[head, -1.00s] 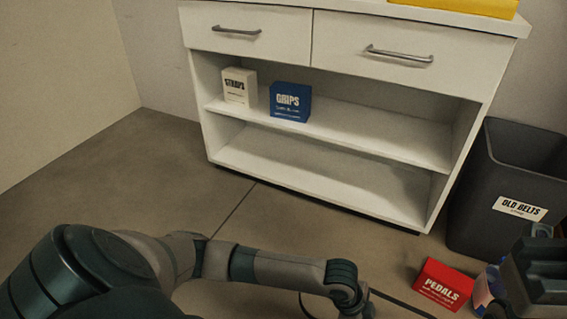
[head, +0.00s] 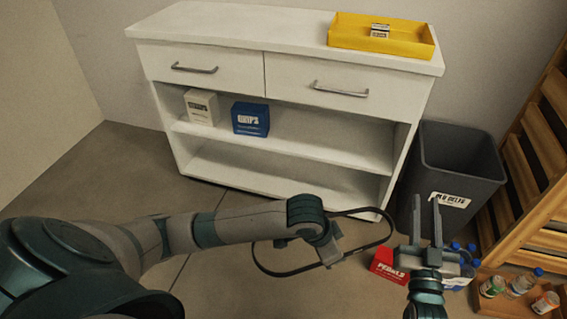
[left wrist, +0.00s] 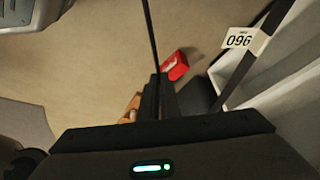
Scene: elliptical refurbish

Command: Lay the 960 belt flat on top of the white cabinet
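The white cabinet (head: 230,28) stands ahead in the head view, its top mostly bare. My left gripper (head: 332,250) is low in front of the cabinet, shut on the black 960 belt (head: 268,268), which hangs as a thin loop above the floor. In the left wrist view the fingers (left wrist: 160,92) are close together on the belt, and its white 960 tag (left wrist: 244,40) shows upside down at upper right. My right gripper (head: 427,225) is open and empty at lower right, its fingers pointing up in front of the bin.
A yellow tray (head: 350,40) with a small box sits on the cabinet top's right end. A dark bin (head: 475,185) stands right of the cabinet. A red PEDALS box (head: 385,265) and a crate of bottles (head: 484,305) are at lower right. The cabinet top's left and middle are clear.

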